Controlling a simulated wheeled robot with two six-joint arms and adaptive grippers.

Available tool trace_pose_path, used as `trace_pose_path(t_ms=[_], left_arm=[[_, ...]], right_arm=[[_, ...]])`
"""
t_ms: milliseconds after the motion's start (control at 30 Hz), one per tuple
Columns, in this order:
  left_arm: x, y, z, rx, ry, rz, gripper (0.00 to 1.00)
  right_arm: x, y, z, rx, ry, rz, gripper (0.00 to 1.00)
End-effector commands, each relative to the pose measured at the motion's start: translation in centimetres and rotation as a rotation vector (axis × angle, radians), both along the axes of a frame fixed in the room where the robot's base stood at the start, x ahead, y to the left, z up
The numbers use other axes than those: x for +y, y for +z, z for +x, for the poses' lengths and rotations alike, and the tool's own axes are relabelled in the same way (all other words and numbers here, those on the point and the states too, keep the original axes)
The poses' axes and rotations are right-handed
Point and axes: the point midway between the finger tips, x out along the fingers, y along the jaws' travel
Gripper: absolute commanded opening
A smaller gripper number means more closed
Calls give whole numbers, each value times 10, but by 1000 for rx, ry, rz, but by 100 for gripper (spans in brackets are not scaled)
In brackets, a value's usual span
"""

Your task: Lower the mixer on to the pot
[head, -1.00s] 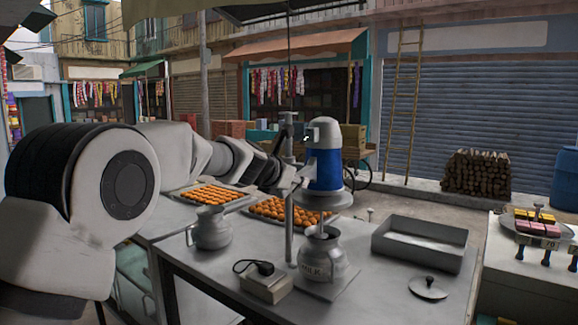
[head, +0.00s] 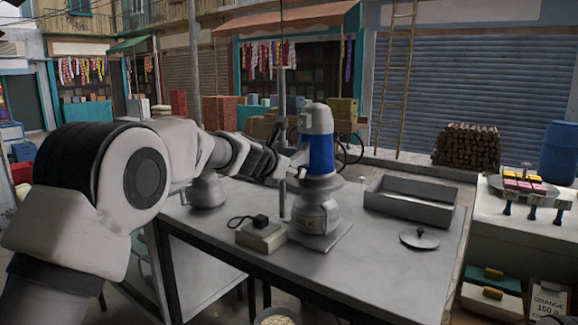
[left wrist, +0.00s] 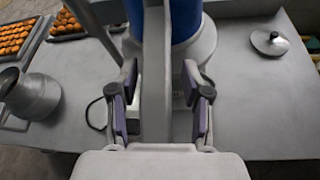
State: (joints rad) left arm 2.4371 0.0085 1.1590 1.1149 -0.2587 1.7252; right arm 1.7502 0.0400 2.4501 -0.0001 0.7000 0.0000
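The blue and white mixer (head: 320,153) is on its upright stand pole (head: 283,110), with its lower flange down at the mouth of the metal pot (head: 316,217). The flange appears to sit on the pot; any small gap cannot be told. My left gripper (head: 288,166) is beside the mixer, at its left. In the left wrist view its fingers (left wrist: 160,103) are spread on either side of a grey bar (left wrist: 156,60), with gaps to both pads. The blue mixer body (left wrist: 186,20) is just beyond. The right gripper is not in view.
A power box with a plug (head: 260,236) is left of the pot. A second metal jug (head: 206,192), partly behind my arm, stands further left. An empty metal tray (head: 410,202) and a loose lid (head: 419,238) are at right. The front right tabletop is clear.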

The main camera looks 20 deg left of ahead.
Motion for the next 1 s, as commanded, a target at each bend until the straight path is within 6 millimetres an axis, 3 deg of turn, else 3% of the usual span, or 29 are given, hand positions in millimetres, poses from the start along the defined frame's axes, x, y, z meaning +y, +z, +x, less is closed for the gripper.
trace_pose_path(t_ms=[367, 733, 1000], left_arm=[[3, 11, -9, -8, 2, -2, 50], [23, 41, -87, -5, 3, -2, 50], [28, 47, -106, -3, 1, 0, 50]], right_arm=[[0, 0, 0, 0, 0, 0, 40], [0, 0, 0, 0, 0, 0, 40], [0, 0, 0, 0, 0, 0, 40]])
